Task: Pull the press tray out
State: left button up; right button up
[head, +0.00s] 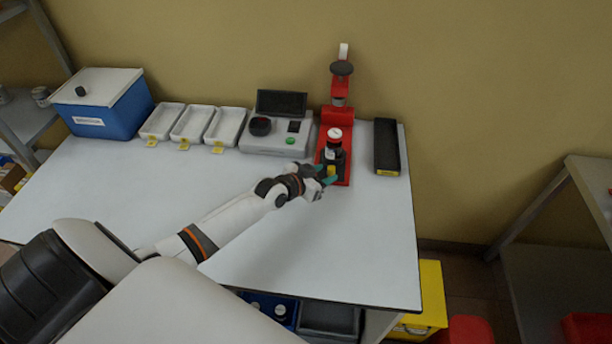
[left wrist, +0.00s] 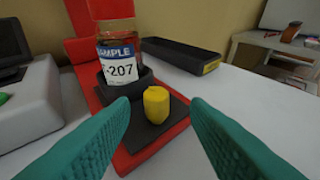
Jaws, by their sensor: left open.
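The red press (head: 337,115) stands at the back right of the table. Its dark press tray (left wrist: 150,122) lies on the red base and has a yellow knob (left wrist: 156,105) at the front. A sample bottle (left wrist: 118,55) with a blue and white label, reading "SAMPLE" and "-207", stands in a dark holder on the tray. My left gripper (head: 328,175) is open in front of the tray. In the left wrist view its teal fingers (left wrist: 160,130) are on either side of the knob, apart from it. My right gripper is not in view.
A grey instrument (head: 275,143) with a dark screen stands left of the press. A long black tray (head: 386,148) lies to its right. Several white trays (head: 188,122) and a blue box (head: 100,115) are farther left. The table front (head: 340,250) is clear.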

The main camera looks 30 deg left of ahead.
pick_arm(q)
jog(key=b+v, duration=0.1)
jog(key=v, duration=0.8)
jog(key=shift+s+r, duration=0.1)
jog(key=shift+s, duration=0.2)
